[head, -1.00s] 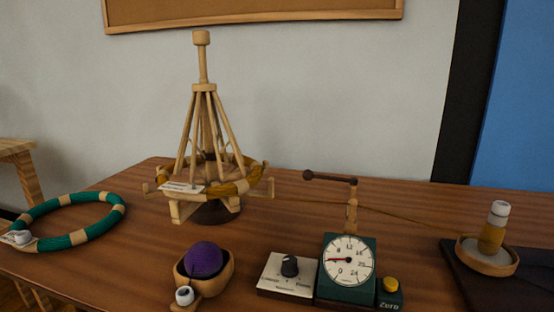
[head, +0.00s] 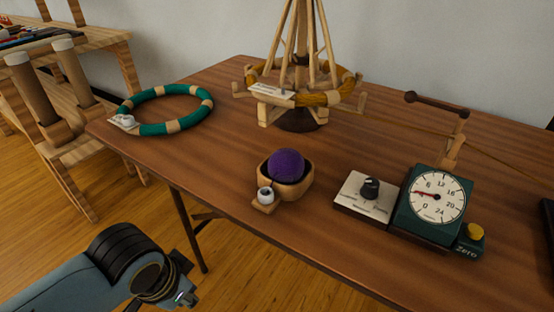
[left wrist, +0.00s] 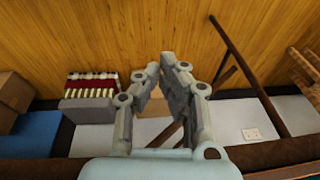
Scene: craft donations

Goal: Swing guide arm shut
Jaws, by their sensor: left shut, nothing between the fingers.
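The guide arm (head: 436,104) is a dark brown bar with a round knob at its left end. It sits on a wooden post (head: 453,150) behind the green dial counter (head: 437,196) and points left and slightly back. A thin yarn runs past the post from the swift (head: 300,92) toward the right. My left arm comes in at the lower left in the head view, well away from the guide arm. In the left wrist view my left gripper (left wrist: 168,62) is shut and empty, with the floor beyond it. My right gripper is not in view.
A control box with a black knob (head: 370,187) stands left of the dial. A wooden bowl holds a purple ball (head: 287,165). A green skein (head: 178,127) lies farther left. The table's front edge lies between my left arm and these objects.

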